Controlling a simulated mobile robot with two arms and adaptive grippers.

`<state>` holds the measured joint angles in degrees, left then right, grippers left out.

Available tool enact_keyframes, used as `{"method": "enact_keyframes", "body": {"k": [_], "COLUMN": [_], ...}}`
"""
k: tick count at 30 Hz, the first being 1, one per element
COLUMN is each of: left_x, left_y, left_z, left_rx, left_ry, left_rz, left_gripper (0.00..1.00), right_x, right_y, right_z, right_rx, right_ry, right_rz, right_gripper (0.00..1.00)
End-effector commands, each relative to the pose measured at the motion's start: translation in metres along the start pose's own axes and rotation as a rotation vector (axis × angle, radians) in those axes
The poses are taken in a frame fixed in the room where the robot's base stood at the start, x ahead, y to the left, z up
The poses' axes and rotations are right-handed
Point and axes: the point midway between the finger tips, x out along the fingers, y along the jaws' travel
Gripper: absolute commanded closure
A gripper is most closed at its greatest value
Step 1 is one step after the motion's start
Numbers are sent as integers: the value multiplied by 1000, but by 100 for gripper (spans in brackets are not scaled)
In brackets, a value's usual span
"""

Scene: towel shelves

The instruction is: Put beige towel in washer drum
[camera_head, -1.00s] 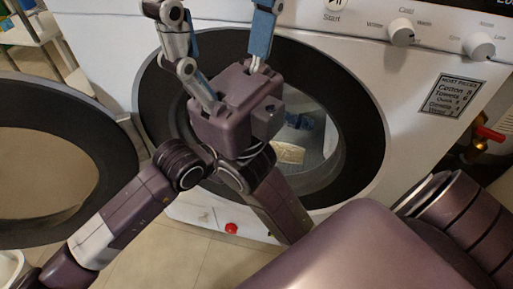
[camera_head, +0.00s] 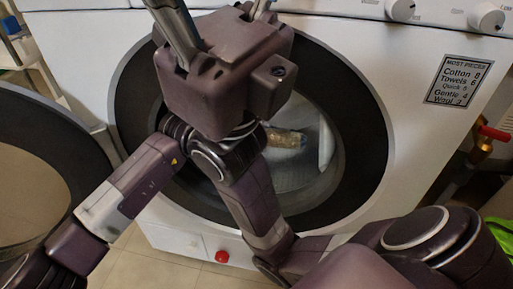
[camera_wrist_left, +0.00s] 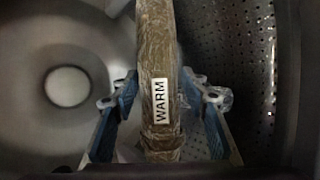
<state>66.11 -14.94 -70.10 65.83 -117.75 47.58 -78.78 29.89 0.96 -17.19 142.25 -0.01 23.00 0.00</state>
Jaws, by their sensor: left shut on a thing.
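The beige towel (camera_wrist_left: 155,45) looks like an upright, shiny brown-beige roll with a white WARM label in the left wrist view. My left gripper (camera_wrist_left: 166,98) is shut on it, with a blue-padded finger on each side. In the head view, part of the towel (camera_head: 290,139) shows inside the washer drum (camera_head: 298,178), through the round door opening. The left gripper is hidden there behind my other gripper. My right gripper (camera_head: 215,14) is in front of the washer, fingers spread upward, tips cut off by the top edge; nothing shows between them.
The dark door ring (camera_head: 362,160) frames the opening. The open washer door (camera_head: 95,160) stands at the left. A tap with a red handle (camera_head: 494,132) is at the right.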

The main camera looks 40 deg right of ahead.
Motion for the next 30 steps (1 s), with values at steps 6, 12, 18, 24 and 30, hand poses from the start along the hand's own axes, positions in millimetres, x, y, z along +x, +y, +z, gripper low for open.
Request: {"method": "enact_keyframes", "body": {"k": [6, 12, 18, 24, 30], "left_x": [3, 3, 3, 4, 4], "left_y": [6, 6, 6, 5, 2], "left_z": [0, 0, 0, -1, -2], "left_rx": [3, 2, 2, 2, 0], "left_ry": [-1, -2, -2, -1, 1], "left_rz": [6, 6, 6, 3, -2], "left_gripper": [100, 100, 41, 39, 39], "right_x": [2, 3, 3, 2, 2], "right_y": [-1, -1, -1, -2, -2], "right_z": [-4, -4, -4, -4, -4], "right_rx": [-2, -2, -1, -1, -1], "right_ry": [14, 13, 14, 14, 14], "right_rz": [-5, -5, -5, -5, -5], "right_gripper": [39, 39, 39, 39, 39]}}
